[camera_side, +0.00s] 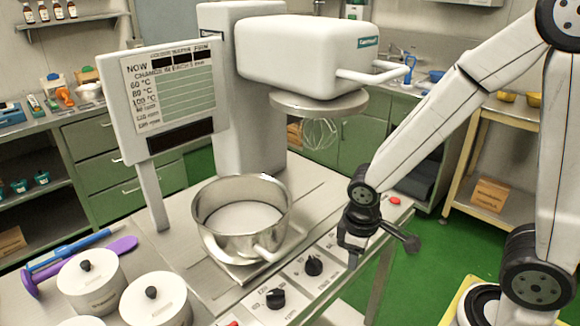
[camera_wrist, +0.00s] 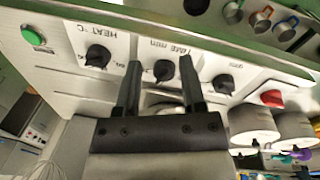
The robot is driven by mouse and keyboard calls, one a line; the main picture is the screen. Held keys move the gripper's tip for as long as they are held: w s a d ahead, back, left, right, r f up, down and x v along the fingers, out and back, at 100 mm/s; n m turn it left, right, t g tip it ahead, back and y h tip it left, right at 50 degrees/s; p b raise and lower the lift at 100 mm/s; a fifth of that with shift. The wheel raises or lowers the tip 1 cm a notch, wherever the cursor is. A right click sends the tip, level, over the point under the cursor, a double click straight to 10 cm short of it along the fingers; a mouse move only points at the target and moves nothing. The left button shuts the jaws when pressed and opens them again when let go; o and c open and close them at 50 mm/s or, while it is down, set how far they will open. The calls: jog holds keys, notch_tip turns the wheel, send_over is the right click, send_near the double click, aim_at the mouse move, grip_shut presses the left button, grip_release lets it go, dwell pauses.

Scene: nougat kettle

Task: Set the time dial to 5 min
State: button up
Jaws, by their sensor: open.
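The time dial is a black knob marked "TIME min" on the light control panel. In the wrist view the time dial (camera_wrist: 163,70) shows between my two fingers, near their tips. Its pointer and scale are too small to read. In the side view my gripper (camera_side: 354,254) is open and empty at the panel's right part, with its fingers pointing down. Two black knobs (camera_side: 314,265) show to its left; their labels are not readable there. In the wrist view my gripper (camera_wrist: 161,66) has a finger on either side of the dial; contact cannot be told.
The heat dial (camera_wrist: 97,55) and a third dial (camera_wrist: 223,83) flank the time dial. A green button (camera_wrist: 33,36) and a red button (camera_wrist: 272,98) are farther out. A steel kettle (camera_side: 242,215) stands behind the panel. White lidded jars (camera_side: 92,285) are at front left.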

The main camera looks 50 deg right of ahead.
jog(key=w+a+n+t+h, duration=0.1)
jog(key=w+a+n, duration=0.2)
jog(key=a+n, duration=0.4)
jog(key=w+a+f+n+t, duration=0.1)
jog(key=w+a+n, duration=0.3)
jog(key=n, duration=1.3)
jog(key=shift+a+n+t+h, duration=0.4)
jog(key=shift+a+t, duration=0.1)
jog(key=shift+a, duration=1.8)
